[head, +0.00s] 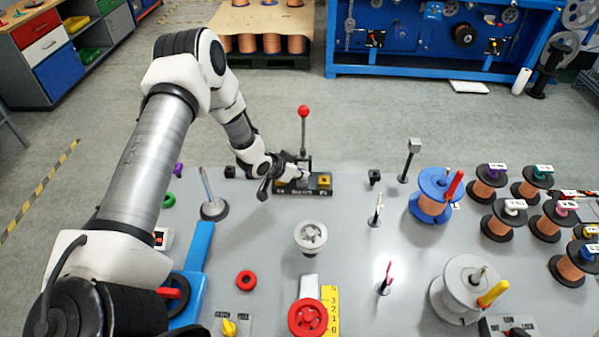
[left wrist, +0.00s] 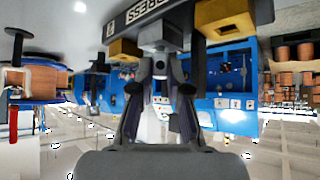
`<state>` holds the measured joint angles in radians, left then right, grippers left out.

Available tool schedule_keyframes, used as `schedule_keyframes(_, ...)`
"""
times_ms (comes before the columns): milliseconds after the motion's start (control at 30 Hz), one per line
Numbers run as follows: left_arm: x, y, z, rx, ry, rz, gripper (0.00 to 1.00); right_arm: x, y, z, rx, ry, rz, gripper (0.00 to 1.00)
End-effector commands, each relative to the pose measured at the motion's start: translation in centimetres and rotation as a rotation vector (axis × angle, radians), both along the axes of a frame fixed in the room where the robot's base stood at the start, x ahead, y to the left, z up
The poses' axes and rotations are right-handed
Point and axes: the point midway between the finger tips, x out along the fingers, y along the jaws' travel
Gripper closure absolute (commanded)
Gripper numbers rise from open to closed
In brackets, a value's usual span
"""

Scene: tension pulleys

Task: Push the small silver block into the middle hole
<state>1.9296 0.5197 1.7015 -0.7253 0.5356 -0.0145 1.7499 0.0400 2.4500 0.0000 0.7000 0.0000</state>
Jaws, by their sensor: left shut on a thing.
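A dark press fixture (head: 319,191) with a lever topped by a red ball (head: 303,111) stands at the far edge of the grey table. A yellow block (head: 324,181) sits in its right part. In the left wrist view, two yellow blocks (left wrist: 122,50) (left wrist: 225,16) flank the small silver block (left wrist: 163,33) on the fixture's dark bar. My left gripper (head: 291,178) is at the fixture's near-left side, its fingers (left wrist: 160,80) shut on the silver block. The middle hole is hidden, so I cannot tell how deep the block sits. My right gripper is out of view.
A silver-headed post (head: 409,160) and a blue spool (head: 434,195) stand right of the fixture. A grey pulley (head: 311,237), a red ring (head: 246,281) and a round-based rod (head: 213,208) stand nearer. Several copper spools fill the right side. The table between fixture and pulley is clear.

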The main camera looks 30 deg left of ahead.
Motion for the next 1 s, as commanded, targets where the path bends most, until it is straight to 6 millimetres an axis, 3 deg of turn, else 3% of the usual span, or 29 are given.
schedule_keyframes(700, -0.04, -0.01, -0.81, 0.0, 0.002, 0.0, 1.0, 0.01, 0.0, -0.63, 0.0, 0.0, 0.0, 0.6)
schedule_keyframes(733, -0.05, -0.01, -0.81, 0.0, 0.002, 0.0, 0.77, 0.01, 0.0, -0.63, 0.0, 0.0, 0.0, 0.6)
schedule_keyframes(800, -0.04, -0.01, -0.81, 0.0, 0.002, 0.0, 0.55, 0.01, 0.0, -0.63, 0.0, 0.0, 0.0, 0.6)
schedule_keyframes(1000, 0.0, 0.0, -0.76, 0.0, 0.001, 0.0, 0.55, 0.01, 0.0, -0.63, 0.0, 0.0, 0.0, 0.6)
